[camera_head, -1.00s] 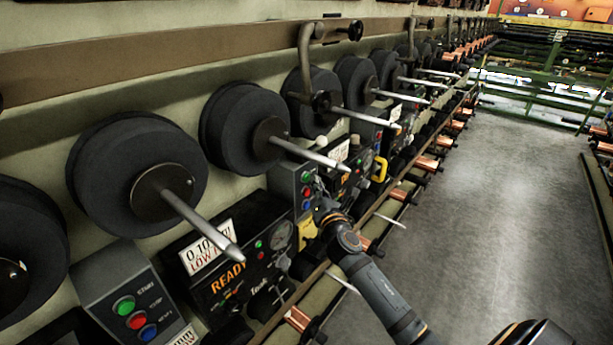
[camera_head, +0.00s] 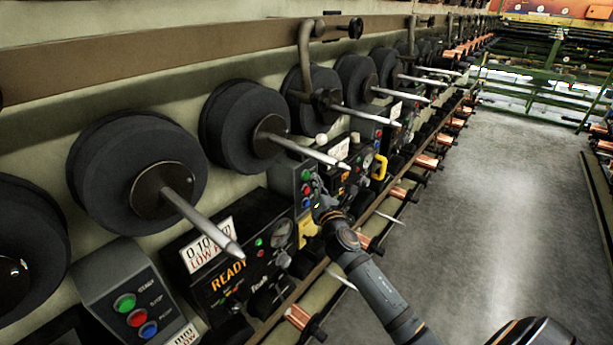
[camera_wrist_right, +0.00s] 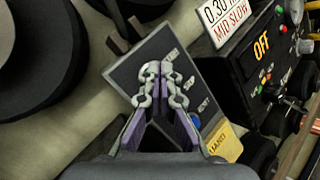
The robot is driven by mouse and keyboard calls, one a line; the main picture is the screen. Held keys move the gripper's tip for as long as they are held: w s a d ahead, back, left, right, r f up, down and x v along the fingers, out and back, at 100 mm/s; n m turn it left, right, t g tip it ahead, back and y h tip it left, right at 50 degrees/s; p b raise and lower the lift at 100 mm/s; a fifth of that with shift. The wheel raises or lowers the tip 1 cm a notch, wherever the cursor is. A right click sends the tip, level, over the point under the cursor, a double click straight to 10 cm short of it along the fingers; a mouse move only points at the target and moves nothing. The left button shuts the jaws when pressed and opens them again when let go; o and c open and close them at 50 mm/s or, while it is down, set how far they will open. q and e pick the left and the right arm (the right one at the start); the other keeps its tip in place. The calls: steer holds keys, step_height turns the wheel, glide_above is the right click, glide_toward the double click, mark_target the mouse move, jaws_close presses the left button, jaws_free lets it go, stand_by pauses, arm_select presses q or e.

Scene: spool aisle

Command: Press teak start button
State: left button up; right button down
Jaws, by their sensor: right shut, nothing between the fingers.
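My right gripper (camera_head: 317,184) is shut and empty, with its tips close in front of a grey button box (camera_head: 284,178). This box has a green button (camera_head: 305,174), a red one (camera_head: 306,189) and a blue one. In the right wrist view, the shut fingertips (camera_wrist_right: 160,70) cover the upper part of the box (camera_wrist_right: 128,75), near a START label. The green and red buttons are hidden there; contact cannot be told. The machine marked Teak (camera_head: 258,281) shows READY. To its left, another button box (camera_head: 95,275) has a green button (camera_head: 124,302). My left gripper is not in view.
Black spools (camera_head: 137,170) on rods (camera_head: 205,226) jut out above the boxes. A yellow tag (camera_wrist_right: 226,143) hangs beside the box at my gripper. A machine reading OFF (camera_wrist_right: 262,46) stands to its right. The grey aisle floor (camera_head: 480,200) is clear.

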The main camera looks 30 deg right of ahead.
stand_by(0.4)
steer(key=shift+w+a, duration=0.2)
steer(key=shift+w, duration=0.25)
